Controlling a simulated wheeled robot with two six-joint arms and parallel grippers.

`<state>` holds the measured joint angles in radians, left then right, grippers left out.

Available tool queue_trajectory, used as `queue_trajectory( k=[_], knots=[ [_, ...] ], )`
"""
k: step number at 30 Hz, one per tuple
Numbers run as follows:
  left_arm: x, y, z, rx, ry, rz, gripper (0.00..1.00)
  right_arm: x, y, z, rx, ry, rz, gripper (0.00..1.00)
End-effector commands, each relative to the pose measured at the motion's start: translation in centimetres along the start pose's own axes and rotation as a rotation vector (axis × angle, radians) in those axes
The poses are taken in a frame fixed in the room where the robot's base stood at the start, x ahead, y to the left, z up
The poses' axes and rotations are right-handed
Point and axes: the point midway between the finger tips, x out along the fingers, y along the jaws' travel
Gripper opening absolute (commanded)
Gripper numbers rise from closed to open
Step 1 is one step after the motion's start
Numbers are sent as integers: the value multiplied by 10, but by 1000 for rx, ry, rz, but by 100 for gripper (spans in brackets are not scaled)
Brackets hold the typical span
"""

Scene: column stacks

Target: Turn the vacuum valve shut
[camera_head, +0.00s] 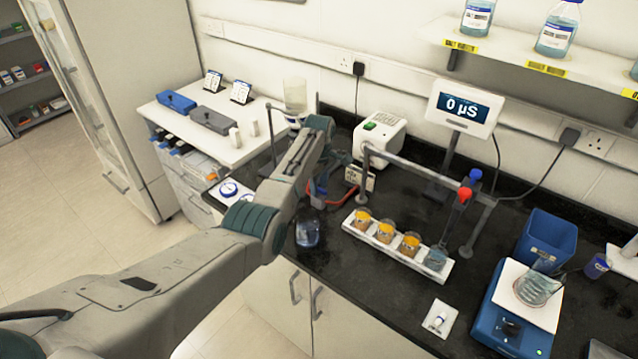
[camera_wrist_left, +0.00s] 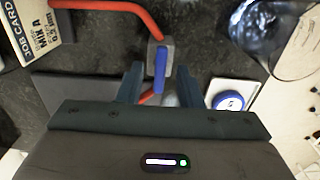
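The vacuum valve (camera_wrist_left: 167,53) shows in the left wrist view as a small grey body on red tubing (camera_wrist_left: 110,7). Its blue handle (camera_wrist_left: 159,72) points down the picture, roughly in line with the tubing beside it. My left gripper (camera_wrist_left: 161,77) is open, with one dark finger on each side of the handle. Both fingers look apart from the handle. In the head view my left arm hides the valve and most of the gripper; some red tubing (camera_head: 322,201) shows beside it. My right gripper is not in view.
A job card (camera_wrist_left: 36,28) is at upper left there. In the head view, a white pump box (camera_head: 380,138), a metal frame (camera_head: 420,171) and a beaker rack (camera_head: 447,271) stand to the right.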

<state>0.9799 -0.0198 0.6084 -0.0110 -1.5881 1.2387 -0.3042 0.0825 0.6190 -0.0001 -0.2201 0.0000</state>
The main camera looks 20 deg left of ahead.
Motion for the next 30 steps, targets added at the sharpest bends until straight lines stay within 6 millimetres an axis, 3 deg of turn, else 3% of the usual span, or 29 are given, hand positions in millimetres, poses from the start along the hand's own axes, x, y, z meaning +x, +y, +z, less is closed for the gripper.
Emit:
queue_trajectory(
  k=[1,5,17,30],
  knots=[
    [0,0,0,0,0,0,25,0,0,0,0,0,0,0],
    [0,0,0,0,0,0,0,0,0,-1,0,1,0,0],
    [-1,0,0,42,0,-1,0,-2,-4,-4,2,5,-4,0],
    [-2,0,0,364,-1,0,0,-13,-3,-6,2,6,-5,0]
  ],
)
